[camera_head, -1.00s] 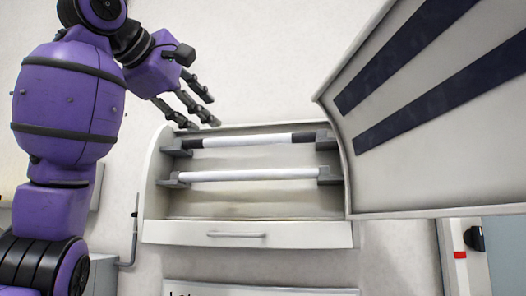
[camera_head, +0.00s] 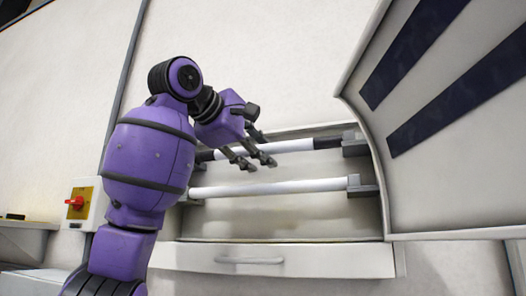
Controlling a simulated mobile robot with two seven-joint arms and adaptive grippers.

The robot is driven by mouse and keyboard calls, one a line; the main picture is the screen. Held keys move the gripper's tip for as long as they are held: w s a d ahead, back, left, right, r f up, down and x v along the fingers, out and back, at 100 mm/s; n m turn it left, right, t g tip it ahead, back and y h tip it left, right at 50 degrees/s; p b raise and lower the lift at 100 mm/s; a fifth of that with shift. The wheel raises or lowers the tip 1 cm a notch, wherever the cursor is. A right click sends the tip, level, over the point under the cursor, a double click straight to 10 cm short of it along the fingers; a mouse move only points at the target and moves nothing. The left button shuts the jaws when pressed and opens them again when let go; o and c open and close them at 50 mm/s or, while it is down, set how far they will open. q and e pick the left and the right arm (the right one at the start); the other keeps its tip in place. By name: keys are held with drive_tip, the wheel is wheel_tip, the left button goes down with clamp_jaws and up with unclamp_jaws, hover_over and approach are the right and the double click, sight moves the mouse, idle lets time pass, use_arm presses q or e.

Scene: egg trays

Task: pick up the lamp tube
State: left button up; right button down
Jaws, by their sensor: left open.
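Two lamp tubes lie level, one above the other, in an open wall cabinet. The upper lamp tube (camera_head: 292,146) is white with a dark section at its right end; its left part is partly hidden behind my gripper. The lower lamp tube (camera_head: 300,187) is plain white and sits between end holders. My left gripper (camera_head: 258,160) is open, its fingers pointing right and down. In the picture the fingers overlap the upper tube's left part and the gap below it; I cannot tell whether they touch it. My right gripper is out of view.
The cabinet (camera_head: 300,255) has a handle (camera_head: 249,261) on its lower front. Its raised cover (camera_head: 440,190) with dark stripes fills the right side. A red switch on a yellow plate (camera_head: 82,203) is on the wall at left, near my left arm.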

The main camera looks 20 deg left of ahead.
use_arm(q)
drive_tip(key=shift+w+d, duration=0.1)
drive_tip(key=shift+w, duration=0.2)
drive_tip(key=shift+s, duration=0.1)
drive_tip(key=c, duration=0.9)
drive_tip(key=shift+r, duration=0.1)
drive_tip(key=shift+c, duration=0.2)
